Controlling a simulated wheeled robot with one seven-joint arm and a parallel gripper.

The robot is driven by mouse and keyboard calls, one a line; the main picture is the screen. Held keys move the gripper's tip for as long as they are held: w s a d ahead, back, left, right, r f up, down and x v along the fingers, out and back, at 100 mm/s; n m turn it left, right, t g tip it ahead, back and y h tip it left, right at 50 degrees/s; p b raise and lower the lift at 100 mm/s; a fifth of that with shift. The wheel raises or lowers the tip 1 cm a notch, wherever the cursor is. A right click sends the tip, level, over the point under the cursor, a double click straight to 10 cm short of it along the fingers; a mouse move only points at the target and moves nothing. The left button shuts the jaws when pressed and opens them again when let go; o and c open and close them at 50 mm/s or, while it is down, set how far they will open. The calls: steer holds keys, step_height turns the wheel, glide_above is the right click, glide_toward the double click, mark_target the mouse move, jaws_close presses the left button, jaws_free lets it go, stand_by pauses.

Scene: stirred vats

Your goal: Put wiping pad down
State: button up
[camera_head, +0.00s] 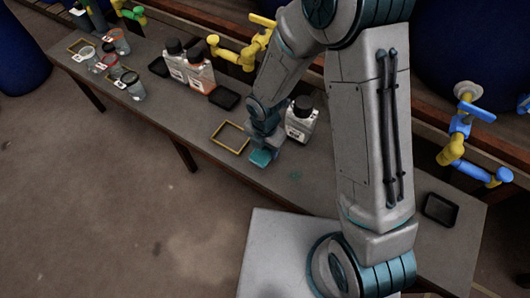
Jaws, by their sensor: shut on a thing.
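The wiping pad (261,158) is a small teal block low over the grey bench (330,195), near its front edge. My gripper (263,150) points down and is shut on the pad. Whether the pad touches the bench I cannot tell. A yellow rectangular outline (216,141) lies on the bench just left of my gripper, with bare bench inside it. A small green smear (295,176) is on the bench to the right of the pad. The gripper's fingers are mostly hidden from this angle.
A white bottle with a black cap (300,124) stands close right of my gripper. More bottles (200,75), black trays (224,98) and beakers (131,88) stand to the left. Yellow (237,55) and blue valves (460,135) project at the back. An empty black tray (440,209) lies far right.

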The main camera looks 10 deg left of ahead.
mark_target(265, 149)
steer(key=shift+f+b, duration=0.45)
steer(key=shift+f, duration=1.25)
steer(key=shift+f, duration=0.2)
steer(key=o, duration=1)
